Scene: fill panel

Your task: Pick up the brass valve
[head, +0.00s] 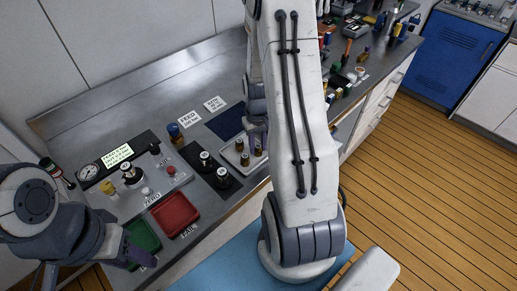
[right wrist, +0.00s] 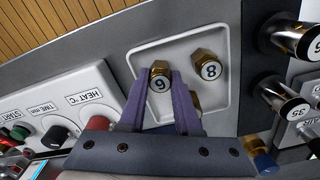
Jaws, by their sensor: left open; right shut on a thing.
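A white tray (head: 230,156) holds small brass valves with numbered round tops. In the right wrist view, my right gripper (right wrist: 161,78) is shut on one brass valve (right wrist: 160,68), whose top reads 6 or 9; I cannot tell which. A second brass valve marked 8 (right wrist: 208,67) stands apart beside it in the tray (right wrist: 228,100). A third brass piece (right wrist: 195,100) is partly hidden behind a finger. In the head view my right gripper (head: 257,138) is over the tray, partly hidden by my arm. My left gripper (head: 135,256) is open and empty near the green tray.
A green tray (head: 143,236) and red tray (head: 175,213) lie at the counter's front. A blue-and-brass piece (head: 175,132) stands behind. Dark cylinders (right wrist: 285,35) are close to the right gripper.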

